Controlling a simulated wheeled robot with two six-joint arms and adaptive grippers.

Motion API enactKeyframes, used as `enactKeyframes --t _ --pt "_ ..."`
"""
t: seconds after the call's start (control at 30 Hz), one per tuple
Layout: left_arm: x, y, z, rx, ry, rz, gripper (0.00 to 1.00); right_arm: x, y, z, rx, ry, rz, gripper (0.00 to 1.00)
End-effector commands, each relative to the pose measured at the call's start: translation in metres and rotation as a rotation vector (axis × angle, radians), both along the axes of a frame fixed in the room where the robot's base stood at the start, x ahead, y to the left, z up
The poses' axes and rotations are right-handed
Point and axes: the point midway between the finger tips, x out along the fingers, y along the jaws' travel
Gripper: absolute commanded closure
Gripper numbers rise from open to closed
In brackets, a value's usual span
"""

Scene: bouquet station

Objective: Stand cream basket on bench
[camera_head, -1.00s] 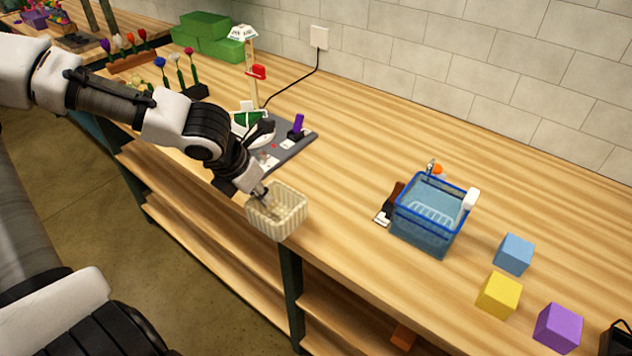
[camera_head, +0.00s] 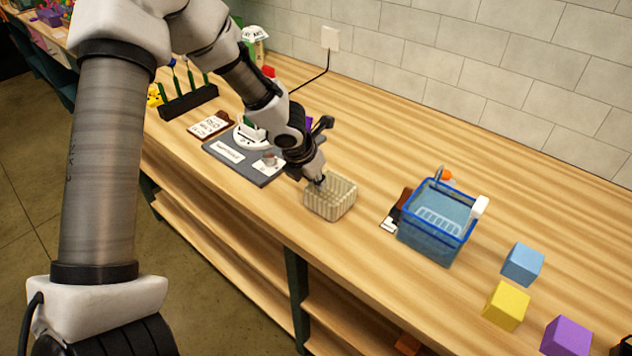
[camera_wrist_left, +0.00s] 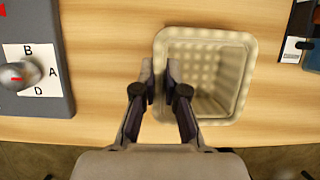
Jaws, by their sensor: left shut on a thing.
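The cream basket (camera_head: 337,199) is at the middle of the wooden bench (camera_head: 400,120), between a grey board and a blue basket. It is upright, with its open top facing up. My left gripper (camera_head: 318,183) is shut on the basket's left wall. In the left wrist view the two fingers of my left gripper (camera_wrist_left: 165,88) sit on either side of that wall of the cream basket (camera_wrist_left: 205,120), and its inside looks empty. I cannot tell whether its base touches the bench. My right gripper is not in view.
A blue basket (camera_head: 435,225) stands to the right. Blue (camera_head: 523,263), yellow (camera_head: 506,305) and purple (camera_head: 566,337) blocks lie beyond it. The grey board (camera_head: 235,157) with items is to the left. The bench behind the cream basket is clear.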

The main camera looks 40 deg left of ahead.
Motion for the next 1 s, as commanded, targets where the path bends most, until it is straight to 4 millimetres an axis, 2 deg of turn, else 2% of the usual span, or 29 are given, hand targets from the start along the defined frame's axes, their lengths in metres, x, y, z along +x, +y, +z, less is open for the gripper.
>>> enactKeyframes --t 0.1,0.13,0.2,0.47,0.57,0.67,0.9,1.0 --pt "0.000 0.000 -0.004 0.000 0.000 0.000 1.00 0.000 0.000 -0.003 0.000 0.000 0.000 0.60" --pt "0.000 0.000 -0.003 0.000 0.000 0.000 0.82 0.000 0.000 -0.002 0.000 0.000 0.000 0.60" --pt "0.000 0.000 -0.002 0.000 0.000 0.000 0.64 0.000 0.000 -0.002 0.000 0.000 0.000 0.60" --pt "0.000 0.000 -0.001 0.000 0.000 0.000 0.64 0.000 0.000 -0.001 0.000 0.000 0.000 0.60" --pt "-0.001 0.000 0.005 0.000 -0.001 0.000 0.64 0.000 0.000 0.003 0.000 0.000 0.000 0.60" --pt "-0.006 0.001 0.022 -0.001 -0.003 0.000 0.64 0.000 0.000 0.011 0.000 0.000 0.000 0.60" --pt "-0.029 0.003 0.081 -0.001 -0.005 0.001 0.64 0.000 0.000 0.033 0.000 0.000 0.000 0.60" --pt "-0.038 0.004 0.098 -0.001 -0.004 0.001 0.64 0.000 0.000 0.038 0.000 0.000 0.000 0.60"
